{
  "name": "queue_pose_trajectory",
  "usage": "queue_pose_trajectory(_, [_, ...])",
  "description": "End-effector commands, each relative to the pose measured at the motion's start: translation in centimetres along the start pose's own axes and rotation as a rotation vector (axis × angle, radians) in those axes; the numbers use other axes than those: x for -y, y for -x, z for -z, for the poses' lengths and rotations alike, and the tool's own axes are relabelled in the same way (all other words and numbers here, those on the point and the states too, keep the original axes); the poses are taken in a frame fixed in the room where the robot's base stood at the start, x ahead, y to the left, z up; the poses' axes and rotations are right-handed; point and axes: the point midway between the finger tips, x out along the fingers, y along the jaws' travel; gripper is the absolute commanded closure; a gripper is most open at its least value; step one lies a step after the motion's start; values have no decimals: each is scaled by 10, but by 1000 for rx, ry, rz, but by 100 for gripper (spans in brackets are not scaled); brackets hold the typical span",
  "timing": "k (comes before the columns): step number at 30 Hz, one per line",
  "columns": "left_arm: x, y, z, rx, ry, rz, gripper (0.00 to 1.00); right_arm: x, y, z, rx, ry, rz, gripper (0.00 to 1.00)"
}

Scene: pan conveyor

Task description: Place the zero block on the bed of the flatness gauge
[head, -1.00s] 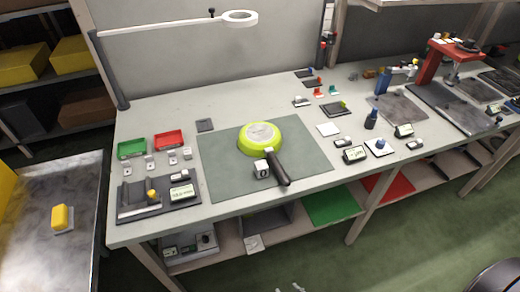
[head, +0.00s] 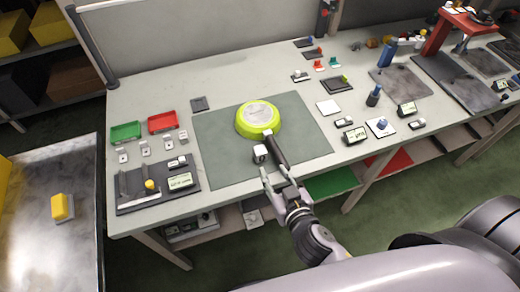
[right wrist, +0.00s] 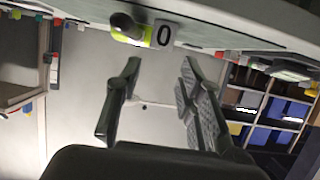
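The zero block (head: 260,153), a small white cube, sits on the grey-green mat left of the pan handle. What looks like the flatness gauge (head: 132,203), a dark plate with a small display and a yellow knob, lies at the left front of the bench. My right gripper (head: 276,172) is open and empty at the bench's front edge, just in front of the block. In the right wrist view its spread fingers (right wrist: 157,80) point towards the block without touching it. My left gripper is not in view.
A lime-green pan (head: 258,120) lies on the mat (head: 222,150), its black handle (head: 277,150) close beside the block. Green (head: 126,132) and red (head: 162,122) trays stand behind the gauge. The mat's left part is clear.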

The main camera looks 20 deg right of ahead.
Motion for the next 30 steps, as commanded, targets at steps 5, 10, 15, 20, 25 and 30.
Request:
queue_pose_trajectory(5, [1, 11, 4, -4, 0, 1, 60, 0, -34, 3, -2, 4, 0, 65])
queue_pose_trajectory(10, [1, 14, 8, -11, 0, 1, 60, 0, -51, 1, 0, 2, 0, 65])
queue_pose_trajectory(15, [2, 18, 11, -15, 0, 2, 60, 0, -61, 1, 0, 2, 0, 65])
queue_pose_trajectory(20, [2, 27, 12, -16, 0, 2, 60, 2, -82, 3, -1, 4, 1, 65])
queue_pose_trajectory(25, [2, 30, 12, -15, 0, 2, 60, 2, -101, 0, 0, 1, 0, 65])
queue_pose_trajectory(30, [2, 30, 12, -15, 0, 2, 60, 2, -106, -2, 1, 1, 1, 65])
